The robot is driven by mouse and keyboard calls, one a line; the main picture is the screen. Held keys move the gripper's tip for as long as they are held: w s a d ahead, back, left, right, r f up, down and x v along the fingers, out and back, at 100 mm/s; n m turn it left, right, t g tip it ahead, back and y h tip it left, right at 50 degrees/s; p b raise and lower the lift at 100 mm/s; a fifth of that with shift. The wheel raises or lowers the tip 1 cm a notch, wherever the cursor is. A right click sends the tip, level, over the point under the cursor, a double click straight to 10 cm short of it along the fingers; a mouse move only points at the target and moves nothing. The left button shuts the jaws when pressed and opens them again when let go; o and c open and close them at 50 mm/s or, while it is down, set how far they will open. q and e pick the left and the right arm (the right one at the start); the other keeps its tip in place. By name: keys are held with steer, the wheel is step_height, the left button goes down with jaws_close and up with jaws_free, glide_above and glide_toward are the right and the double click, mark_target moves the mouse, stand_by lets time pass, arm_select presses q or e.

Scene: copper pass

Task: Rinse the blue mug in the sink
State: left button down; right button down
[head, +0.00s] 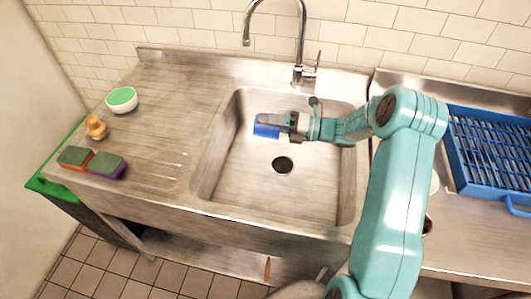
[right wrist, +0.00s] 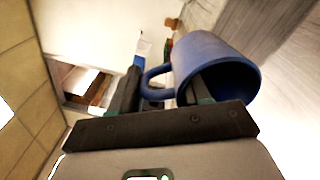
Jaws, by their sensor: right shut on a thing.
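The blue mug (head: 266,127) is in the sink basin (head: 235,165), held above the basin floor near its back left part. My right gripper (head: 277,121) reaches in from the right and is shut on it, hiding much of the mug in the head view. In the right wrist view the blue mug (right wrist: 212,65) shows large, tilted, with its open mouth toward the lower right. One finger of my right gripper (right wrist: 165,88) is at the mug's mouth and the other is by its handle. The tap (head: 300,40) curves above and behind the basin, its spout left of the mug. My left gripper is not in view.
On the left drainboard stand a white bowl with green inside (head: 121,99), an orange-brown object (head: 96,127) and two sponges (head: 106,165). A blue rack (head: 490,150) lies on the right counter. The drain (head: 283,165) is clear.

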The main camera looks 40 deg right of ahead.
mark_target(270, 127)
steer(key=shift+r+p, duration=1.3)
steer(key=shift+r, duration=0.5)
stand_by(0.8)
step_height(270, 127, up, 4)
steer(key=p, duration=0.4)
steer(key=shift+r, duration=0.1)
stand_by(0.7)
